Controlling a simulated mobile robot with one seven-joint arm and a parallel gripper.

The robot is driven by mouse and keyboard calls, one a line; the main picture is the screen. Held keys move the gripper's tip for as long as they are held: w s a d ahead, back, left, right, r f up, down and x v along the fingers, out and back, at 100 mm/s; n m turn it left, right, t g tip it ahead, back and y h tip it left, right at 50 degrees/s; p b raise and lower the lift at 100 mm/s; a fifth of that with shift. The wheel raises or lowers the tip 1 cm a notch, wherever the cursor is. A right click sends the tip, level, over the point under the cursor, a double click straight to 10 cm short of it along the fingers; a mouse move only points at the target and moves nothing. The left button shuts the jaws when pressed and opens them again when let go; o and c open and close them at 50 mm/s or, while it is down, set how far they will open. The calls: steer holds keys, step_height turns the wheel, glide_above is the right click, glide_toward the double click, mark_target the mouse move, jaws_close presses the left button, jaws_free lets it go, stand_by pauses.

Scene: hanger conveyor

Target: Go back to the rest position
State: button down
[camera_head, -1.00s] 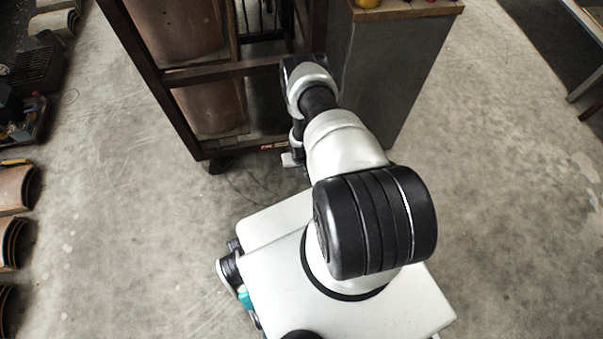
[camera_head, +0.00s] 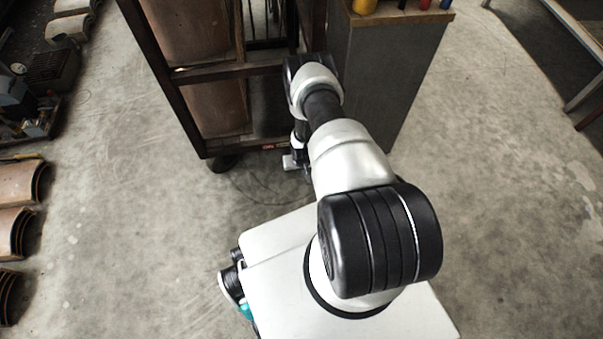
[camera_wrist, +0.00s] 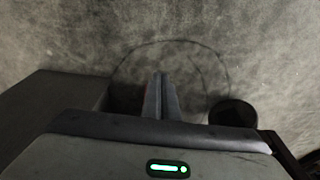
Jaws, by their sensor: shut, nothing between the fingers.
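My gripper (camera_wrist: 160,98) shows in the wrist view with its two fingers together and nothing between them. It points down at bare concrete floor. In the head view my arm reaches forward over my white base, and the gripper end is mostly hidden behind the arm links, close to the front of the dark rack. No task object is held.
A dark-framed rack (camera_head: 222,72) holding brown curved panels stands ahead. A grey cabinet (camera_head: 388,75) with a wooden top (camera_head: 402,17) adjoins its right. Curved brown pieces (camera_head: 15,228) lie at the left. A table (camera_head: 578,32) stands far right.

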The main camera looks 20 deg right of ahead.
stand_by(0.3)
steer(key=w+a+r, duration=0.1)
steer(key=w+r, duration=0.3)
steer(key=r, duration=0.8)
steer(key=w+r+n+t, duration=0.1)
steer(key=w+r, duration=0.3)
steer(key=r, duration=0.8)
steer(key=w+a+r, duration=0.1)
steer(key=w+r, duration=0.4)
steer(key=r, duration=0.7)
steer(key=s+a+r+t, duration=0.15)
steer(key=s+r, duration=0.25)
steer(key=r, duration=0.5)
steer(key=s+a+r+n, duration=0.15)
steer(key=s+r, duration=0.25)
steer(key=r, duration=0.6)
steer(key=s+a+r+m, duration=0.1)
steer(key=s+a+r, duration=0.25)
steer(key=r, duration=0.55)
steer(key=s+a+r+n+t, duration=0.15)
steer(key=s+r, duration=0.25)
steer(key=s, duration=0.6)
steer(key=s+a+r, duration=0.2)
steer(key=s+r, duration=0.2)
steer(key=s, duration=0.7)
step_height(320, 180, up, 25)
steer(key=p, duration=2.4)
steer(key=shift+s+f+y, duration=0.2)
steer(key=shift+s+y, duration=0.1)
